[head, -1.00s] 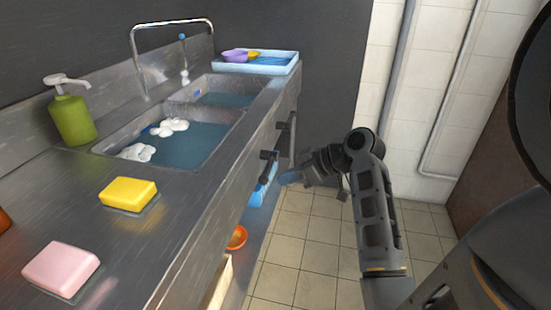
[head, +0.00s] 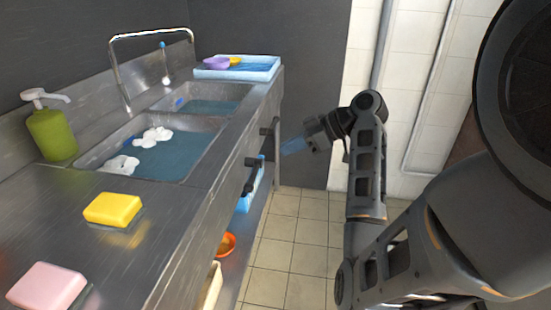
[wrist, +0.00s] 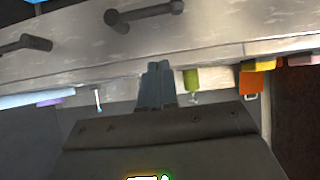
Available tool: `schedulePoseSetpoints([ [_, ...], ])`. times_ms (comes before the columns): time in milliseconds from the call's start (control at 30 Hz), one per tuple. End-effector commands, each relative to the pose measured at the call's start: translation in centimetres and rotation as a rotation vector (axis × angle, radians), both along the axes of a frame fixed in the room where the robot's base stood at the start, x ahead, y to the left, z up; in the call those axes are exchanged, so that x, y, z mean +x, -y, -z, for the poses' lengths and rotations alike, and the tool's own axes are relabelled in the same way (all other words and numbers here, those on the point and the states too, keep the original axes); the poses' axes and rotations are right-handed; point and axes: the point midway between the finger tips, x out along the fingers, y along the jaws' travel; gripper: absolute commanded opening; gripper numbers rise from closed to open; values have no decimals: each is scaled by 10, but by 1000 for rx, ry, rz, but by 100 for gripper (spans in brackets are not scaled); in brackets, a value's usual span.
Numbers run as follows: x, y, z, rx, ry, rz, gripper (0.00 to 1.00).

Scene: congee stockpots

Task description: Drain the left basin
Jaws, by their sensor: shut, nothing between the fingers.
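The left basin (head: 178,160) is the nearer one in the head view and holds blue water with white foam lumps (head: 122,164). The right basin (head: 213,107) behind it also holds water. Two dark handles stick out of the counter's front, a nearer one (head: 251,162) and a farther one (head: 268,132). My gripper (head: 285,149) is shut and empty, in the air to the right of the handles and apart from them. In the wrist view, which appears upside down, my gripper's fingers (wrist: 160,85) are together, with one handle (wrist: 145,13) above them and another (wrist: 22,45) at left.
On the counter are a green soap bottle (head: 52,132), a yellow sponge (head: 113,209), a pink sponge (head: 46,287) and a blue tray (head: 263,69) with bowls. A faucet (head: 122,75) stands behind the basins. An orange bowl (head: 228,243) sits below. Tiled floor (head: 295,232) is open at right.

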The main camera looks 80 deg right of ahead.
Motion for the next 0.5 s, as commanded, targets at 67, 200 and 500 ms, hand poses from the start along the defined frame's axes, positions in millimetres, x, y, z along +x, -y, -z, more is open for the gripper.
schedulePoseSetpoints([
  [67,9,-2,7,3,-2,-3,0],
  [200,31,-4,21,3,-2,-5,0],
  [500,79,-7,53,2,-2,-3,0],
])
